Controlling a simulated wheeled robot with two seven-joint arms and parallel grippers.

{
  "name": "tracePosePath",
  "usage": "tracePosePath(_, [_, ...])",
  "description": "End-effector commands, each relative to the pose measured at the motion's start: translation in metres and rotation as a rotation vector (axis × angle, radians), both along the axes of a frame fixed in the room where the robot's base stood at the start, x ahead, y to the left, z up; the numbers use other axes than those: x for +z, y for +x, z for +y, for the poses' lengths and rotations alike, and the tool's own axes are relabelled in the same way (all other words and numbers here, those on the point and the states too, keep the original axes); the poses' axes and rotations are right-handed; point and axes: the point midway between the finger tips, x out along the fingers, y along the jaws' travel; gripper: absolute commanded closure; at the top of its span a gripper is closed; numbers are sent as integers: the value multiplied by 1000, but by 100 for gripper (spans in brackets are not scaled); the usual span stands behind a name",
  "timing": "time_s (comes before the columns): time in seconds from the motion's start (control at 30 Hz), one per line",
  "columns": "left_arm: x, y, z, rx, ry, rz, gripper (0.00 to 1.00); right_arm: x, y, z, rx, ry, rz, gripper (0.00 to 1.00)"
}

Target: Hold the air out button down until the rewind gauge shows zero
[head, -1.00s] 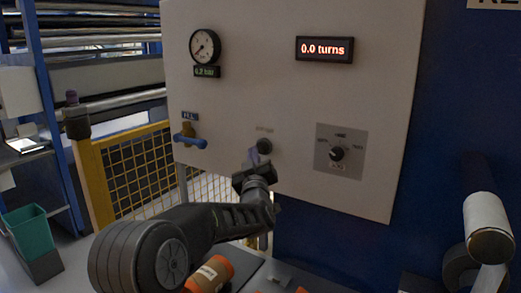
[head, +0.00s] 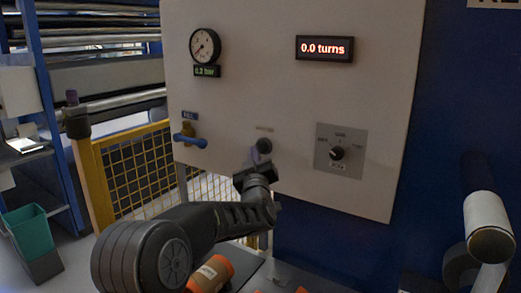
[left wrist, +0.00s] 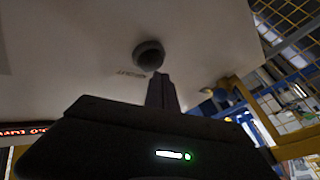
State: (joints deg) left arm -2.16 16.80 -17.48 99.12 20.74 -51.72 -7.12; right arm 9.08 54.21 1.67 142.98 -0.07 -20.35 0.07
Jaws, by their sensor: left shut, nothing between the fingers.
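The dark round button (head: 264,146) sits on the pale panel (head: 290,100), under a small label too blurred to read. In the left wrist view the button (left wrist: 149,55) is just beyond my fingertips. My left gripper (head: 255,158) is shut and empty, just below and left of the button in the head view; I cannot tell whether it touches. The round gauge (head: 205,46) has its needle at the lower left. Its small green display (head: 207,71) seems to read 0.2 or 0.3 bar. My right gripper is not in view.
A red display (head: 324,48) reads 0.0 turns. A rotary selector (head: 337,154) is right of the button, and a blue-handled valve (head: 189,141) is left of it. A yellow mesh fence (head: 140,170) stands behind. Orange rolls (head: 210,273) lie below my arm.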

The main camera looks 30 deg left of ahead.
Motion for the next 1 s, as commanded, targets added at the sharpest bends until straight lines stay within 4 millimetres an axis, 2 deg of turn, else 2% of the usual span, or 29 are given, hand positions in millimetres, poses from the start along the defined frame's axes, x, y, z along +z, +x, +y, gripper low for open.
tracePosePath(1.0, [-1,10,0,0,0,1,100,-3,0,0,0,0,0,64])
